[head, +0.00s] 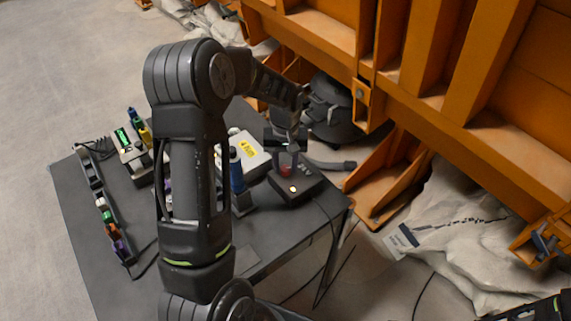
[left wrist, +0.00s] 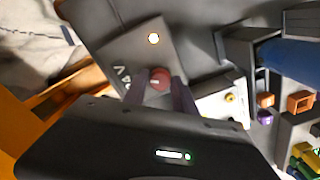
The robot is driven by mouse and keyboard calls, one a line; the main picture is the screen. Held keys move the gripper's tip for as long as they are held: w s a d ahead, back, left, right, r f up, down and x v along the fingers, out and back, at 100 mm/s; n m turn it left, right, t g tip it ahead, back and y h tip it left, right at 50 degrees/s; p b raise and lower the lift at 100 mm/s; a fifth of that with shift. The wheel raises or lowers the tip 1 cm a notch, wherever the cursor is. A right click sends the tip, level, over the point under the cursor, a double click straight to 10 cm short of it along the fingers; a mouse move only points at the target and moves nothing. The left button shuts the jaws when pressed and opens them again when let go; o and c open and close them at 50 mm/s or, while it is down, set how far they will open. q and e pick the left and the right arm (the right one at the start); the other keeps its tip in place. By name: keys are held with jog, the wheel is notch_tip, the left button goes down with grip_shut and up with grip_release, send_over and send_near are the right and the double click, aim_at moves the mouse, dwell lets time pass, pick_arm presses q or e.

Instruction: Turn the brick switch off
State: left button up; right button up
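The brick switch is a black box (head: 305,187) near the right corner of the dark table, with a lit pale lamp on top. In the left wrist view the black box (left wrist: 132,50) bears a "24 V" marking, the glowing lamp and a round red knob (left wrist: 160,78). My left gripper (head: 286,165) points down over the box. Its two dark fingers (left wrist: 159,88) stand on either side of the red knob, and they look apart, with small gaps beside it. Contact with the knob cannot be made out. My right gripper does not show.
A strip with several coloured plugs (head: 104,212) lies at the table's left. An orange steel frame (head: 410,90) rises close behind. The table's front is mostly bare.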

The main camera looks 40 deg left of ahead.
pick_arm(q)
grip_shut()
jog(key=shift+n, duration=0.3)
jog(key=shift+n+b, duration=0.6)
jog(key=shift+n, duration=0.1)
jog(key=shift+n+b, duration=0.35)
jog(key=shift+n, duration=0.85)
jog(key=n, duration=0.3)
jog(key=shift+n, duration=2.3)
jog(key=shift+o, duration=2.2)
grip_release()
